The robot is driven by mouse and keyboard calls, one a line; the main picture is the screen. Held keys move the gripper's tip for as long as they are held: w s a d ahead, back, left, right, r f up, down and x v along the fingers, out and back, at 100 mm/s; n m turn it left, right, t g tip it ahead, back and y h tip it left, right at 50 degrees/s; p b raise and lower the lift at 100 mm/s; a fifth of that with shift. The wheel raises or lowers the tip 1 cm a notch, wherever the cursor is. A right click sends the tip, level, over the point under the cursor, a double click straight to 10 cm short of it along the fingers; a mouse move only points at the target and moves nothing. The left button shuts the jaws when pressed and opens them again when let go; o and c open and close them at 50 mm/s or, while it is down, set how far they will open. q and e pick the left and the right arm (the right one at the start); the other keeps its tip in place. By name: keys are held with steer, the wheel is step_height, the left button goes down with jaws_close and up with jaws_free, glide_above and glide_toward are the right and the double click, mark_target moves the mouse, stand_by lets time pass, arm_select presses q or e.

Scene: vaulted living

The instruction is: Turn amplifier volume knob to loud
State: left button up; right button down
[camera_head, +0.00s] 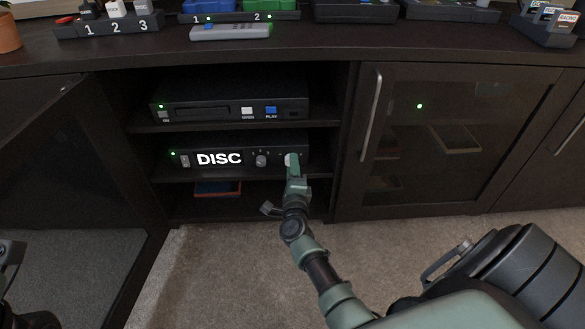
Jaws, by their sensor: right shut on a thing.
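The amplifier (252,142) is a black box on the middle shelf of the open cabinet, with a lit "DISC" display and a green light at its left. A small grey selector knob (261,160) sits right of the display. My right gripper (293,162) is at the right part of the amplifier's front and is shut on the volume knob (289,159), which is mostly hidden by the fingers. The knob's pointing direction cannot be made out. Only a dark piece of my left arm shows at the lower left edge; its gripper fingers are not in view.
A disc player (230,104) with white and blue buttons stands on the shelf above. The left cabinet door (70,165) stands open; the right glass door (440,140) is shut. A red-and-blue item (217,188) lies on the bottom shelf. Carpet (220,260) in front is clear.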

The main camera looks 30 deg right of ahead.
steer(key=shift+f+m, duration=0.1)
steer(key=shift+m, duration=0.3)
steer(key=c, duration=1.1)
jaws_free()
steer(key=shift+o, duration=0.7)
